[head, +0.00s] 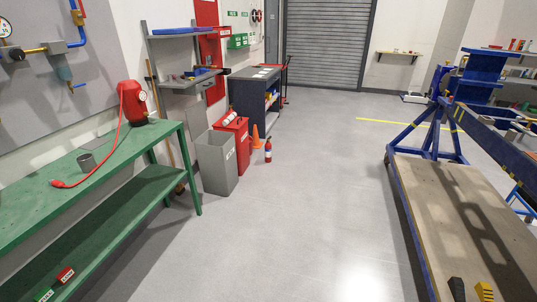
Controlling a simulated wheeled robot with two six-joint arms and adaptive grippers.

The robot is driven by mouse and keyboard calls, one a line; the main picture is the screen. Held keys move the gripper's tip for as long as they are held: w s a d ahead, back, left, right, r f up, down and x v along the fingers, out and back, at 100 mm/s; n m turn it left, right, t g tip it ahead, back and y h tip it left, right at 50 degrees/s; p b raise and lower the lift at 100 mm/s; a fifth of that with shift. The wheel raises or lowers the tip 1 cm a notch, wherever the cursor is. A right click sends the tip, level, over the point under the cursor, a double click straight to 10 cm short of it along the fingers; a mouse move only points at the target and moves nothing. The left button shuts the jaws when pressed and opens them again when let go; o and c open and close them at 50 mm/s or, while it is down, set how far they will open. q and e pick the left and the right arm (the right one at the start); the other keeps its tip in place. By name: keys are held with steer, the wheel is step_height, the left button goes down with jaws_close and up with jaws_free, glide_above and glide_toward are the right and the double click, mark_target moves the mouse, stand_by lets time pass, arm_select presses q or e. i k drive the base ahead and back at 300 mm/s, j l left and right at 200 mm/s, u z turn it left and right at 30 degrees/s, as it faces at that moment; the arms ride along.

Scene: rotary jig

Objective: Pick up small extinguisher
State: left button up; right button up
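Neither of my grippers is in view.
A grey open bin (217,163) and a red bin (239,126) stand left of the extinguisher. A green bench (158,135) fills the left side. A wooden platform (430,206) with a blue frame stands at right. The floor (310,200) between is clear.

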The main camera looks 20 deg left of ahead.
mark_target(267, 145)
steer(key=i+u, duration=0.15)
steer(key=i, duration=4.35)
steer(key=i+u, duration=0.4)
steer(key=i+l+u, duration=0.55)
steer(key=i+u, duration=0.2)
steer(key=i+l+u, duration=0.6)
steer(key=u, duration=0.2)
steer(key=i+l+u, duration=0.25)
steer(key=u, duration=0.15)
steer(key=i+l+u, duration=0.1)
steer(key=l+u, duration=0.3)
steer(key=i+l+u, duration=0.1)
steer(key=l+u, duration=0.65)
steer(key=i+l, duration=0.05)
